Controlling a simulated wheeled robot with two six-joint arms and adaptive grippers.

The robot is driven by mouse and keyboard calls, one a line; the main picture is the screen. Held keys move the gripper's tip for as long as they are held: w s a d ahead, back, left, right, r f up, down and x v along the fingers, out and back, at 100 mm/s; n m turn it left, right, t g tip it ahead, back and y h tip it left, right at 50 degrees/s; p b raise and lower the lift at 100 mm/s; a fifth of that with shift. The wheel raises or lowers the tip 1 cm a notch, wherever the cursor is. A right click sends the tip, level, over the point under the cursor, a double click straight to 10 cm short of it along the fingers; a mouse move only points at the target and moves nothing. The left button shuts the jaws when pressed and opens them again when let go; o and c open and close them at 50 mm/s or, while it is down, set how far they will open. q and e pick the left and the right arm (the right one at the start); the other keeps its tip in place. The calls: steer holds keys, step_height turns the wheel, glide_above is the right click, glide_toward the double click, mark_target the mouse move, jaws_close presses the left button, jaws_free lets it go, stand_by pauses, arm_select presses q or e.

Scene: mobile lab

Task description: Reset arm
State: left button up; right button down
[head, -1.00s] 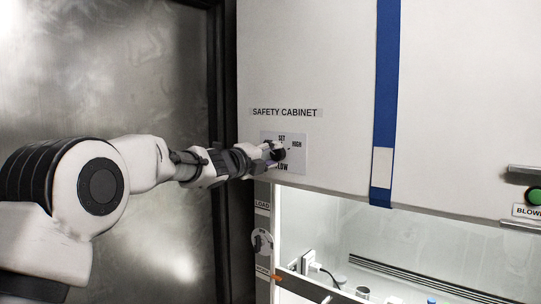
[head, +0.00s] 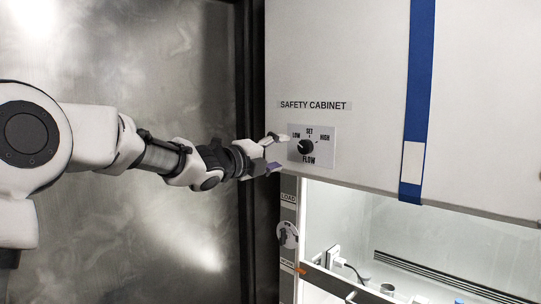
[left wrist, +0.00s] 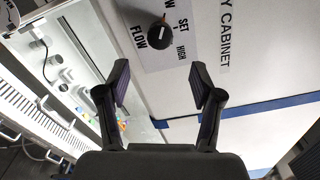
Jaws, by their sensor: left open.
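My left gripper (head: 275,154) is open and empty, just left of the flow panel on the safety cabinet (head: 370,60). The black flow knob (head: 306,147) sits on a white panel marked LOW, SET, HIGH and FLOW. Its white pointer mark is turned towards LOW. A gap shows between the fingers and the knob. In the left wrist view the two fingers (left wrist: 160,90) are spread apart, and the knob (left wrist: 160,34) lies beyond them with nothing between the fingertips. My right gripper is not in view.
A dark metal door (head: 130,215) is behind my left arm. A blue strip (head: 419,90) runs down the cabinet front. Below it, the lit opening holds a plug (head: 333,256) with a cable and small containers. A LOAD/WORK switch (head: 288,235) is on the left post.

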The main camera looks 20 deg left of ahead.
arm_select(q)
steer(key=v, duration=0.2)
steer(key=shift+s+a+f, duration=0.1)
steer(key=shift+s, duration=0.25)
